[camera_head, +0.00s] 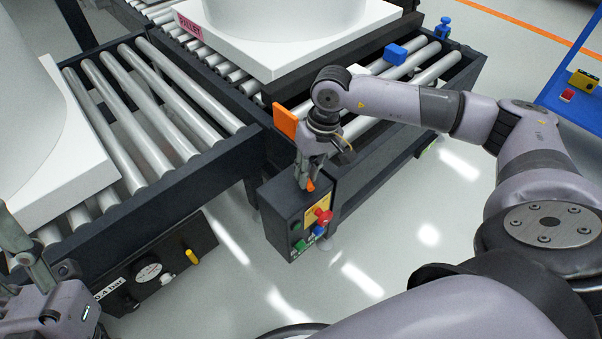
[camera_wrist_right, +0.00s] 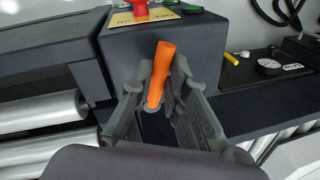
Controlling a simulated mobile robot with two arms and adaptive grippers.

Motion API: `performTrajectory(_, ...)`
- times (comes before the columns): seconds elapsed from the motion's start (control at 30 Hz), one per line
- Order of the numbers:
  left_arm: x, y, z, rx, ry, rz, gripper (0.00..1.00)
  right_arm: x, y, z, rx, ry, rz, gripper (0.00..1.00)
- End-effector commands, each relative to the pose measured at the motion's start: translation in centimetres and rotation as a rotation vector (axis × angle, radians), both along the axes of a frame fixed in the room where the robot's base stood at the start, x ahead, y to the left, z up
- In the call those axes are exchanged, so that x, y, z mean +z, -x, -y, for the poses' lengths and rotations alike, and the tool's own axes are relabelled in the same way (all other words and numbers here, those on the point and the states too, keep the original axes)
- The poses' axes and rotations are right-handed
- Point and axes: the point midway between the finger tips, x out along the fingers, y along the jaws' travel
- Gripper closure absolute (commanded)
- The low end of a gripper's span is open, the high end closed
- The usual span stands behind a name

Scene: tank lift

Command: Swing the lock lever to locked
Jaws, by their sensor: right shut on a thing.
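The orange lock lever (camera_wrist_right: 160,75) stands out from the dark control box (camera_head: 283,215), and in the right wrist view it sits between both fingers of my right gripper (camera_wrist_right: 158,92). In the head view only a small orange end of the lever (camera_head: 310,185) shows below the fingertips of my right gripper (camera_head: 305,176); the rest is hidden by the fingers. The right gripper is shut on the lever, above the box's top. My left gripper (camera_head: 22,245) is at the lower left edge, partly cut off, well away from the lever; its opening is unclear.
The box carries a red knob (camera_head: 325,217) and coloured buttons. An orange plate (camera_head: 286,121) stands behind the right gripper. Roller conveyors (camera_head: 160,110) with white pallet loads (camera_head: 290,45) lie behind. A gauge panel (camera_head: 165,265) is at lower left. Floor at right of the box is clear.

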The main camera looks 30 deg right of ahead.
Motion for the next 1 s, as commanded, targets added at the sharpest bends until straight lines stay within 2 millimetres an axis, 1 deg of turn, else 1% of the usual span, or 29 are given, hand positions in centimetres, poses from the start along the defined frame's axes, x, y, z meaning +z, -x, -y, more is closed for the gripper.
performTrajectory(0.43,0.1,0.3,-0.06,-0.001,0.005,0.016,0.6,0.05,0.04,0.22,0.007,0.001,0.001,1.0)
performTrajectory(0.47,0.1,0.3,-0.06,-0.001,0.005,0.015,0.6,0.05,0.04,0.22,0.007,0.001,0.001,0.85)
performTrajectory(0.7,0.08,0.3,-0.06,-0.001,0.004,0.015,0.6,0.03,0.04,0.2,0.006,0.0,0.001,0.69)
performTrajectory(0.77,0.08,0.28,-0.07,0.0,0.004,0.016,0.6,0.03,0.04,0.2,0.006,0.0,0.001,0.65)
performTrajectory(1.0,0.06,0.25,-0.06,-0.001,0.005,0.013,0.6,0.03,0.05,0.17,0.007,0.0,0.001,0.65)
